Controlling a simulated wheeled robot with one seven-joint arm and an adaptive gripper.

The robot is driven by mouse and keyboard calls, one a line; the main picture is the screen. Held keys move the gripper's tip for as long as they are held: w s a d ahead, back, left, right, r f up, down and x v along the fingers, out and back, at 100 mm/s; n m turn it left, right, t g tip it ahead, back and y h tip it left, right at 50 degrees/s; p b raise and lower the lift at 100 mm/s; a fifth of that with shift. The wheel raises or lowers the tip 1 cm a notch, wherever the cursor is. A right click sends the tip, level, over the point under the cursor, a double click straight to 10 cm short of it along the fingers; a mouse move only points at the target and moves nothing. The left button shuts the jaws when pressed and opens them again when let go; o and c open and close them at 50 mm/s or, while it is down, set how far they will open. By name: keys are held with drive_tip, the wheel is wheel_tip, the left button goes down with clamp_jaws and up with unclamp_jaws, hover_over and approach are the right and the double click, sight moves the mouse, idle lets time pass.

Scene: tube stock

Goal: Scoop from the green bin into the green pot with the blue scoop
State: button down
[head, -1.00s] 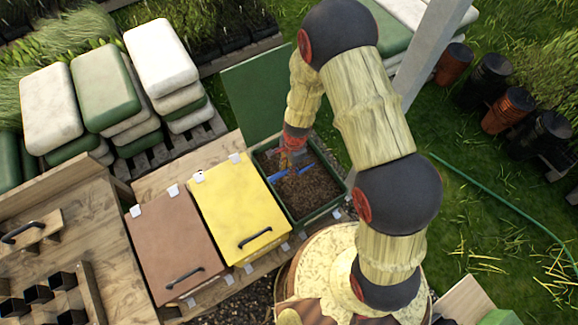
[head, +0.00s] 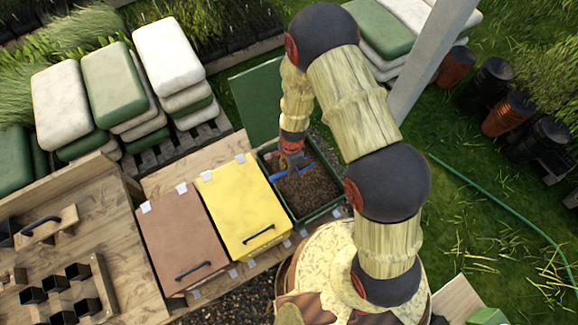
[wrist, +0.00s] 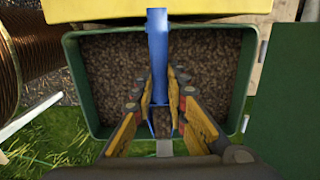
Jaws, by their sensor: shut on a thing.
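The green bin (head: 325,207) stands open, its green lid tipped back behind it, and holds brown granular material (head: 310,190). In the wrist view the bin's rim (wrist: 73,85) frames the same material. The blue scoop (wrist: 157,50) shows as a long blue bar between the fingers, and in the head view part of it (head: 281,175) shows over the bin. My gripper (wrist: 161,108) is shut on the blue scoop and is over the bin's contents. How deep the scoop reaches is hard to tell. I cannot make out a green pot.
A closed yellow bin (head: 240,208) and a closed brown bin (head: 183,238) stand left of the green bin. A wooden table (head: 75,215) with several small black pots is at the left. Stacked sacks (head: 110,88) lie behind.

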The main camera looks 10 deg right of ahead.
sight(284, 172)
drive_tip(key=shift+s+a+r+p, duration=0.2)
drive_tip(key=shift+r+p, duration=0.45)
drive_tip(key=shift+p, duration=0.65)
drive_tip(key=shift+a+r+h+p, duration=0.2)
drive_tip(key=shift+r+h+p, duration=0.15)
drive_tip(key=shift+p, duration=0.7)
drive_tip(key=shift+a+r+p, duration=0.15)
drive_tip(key=shift+r+p, duration=0.1)
drive_tip(key=shift+p, duration=0.25)
drive_tip(key=shift+s+a+r+p, duration=0.1)
drive_tip(key=shift+a+r+p, duration=0.1)
drive_tip(key=shift+p, duration=0.45)
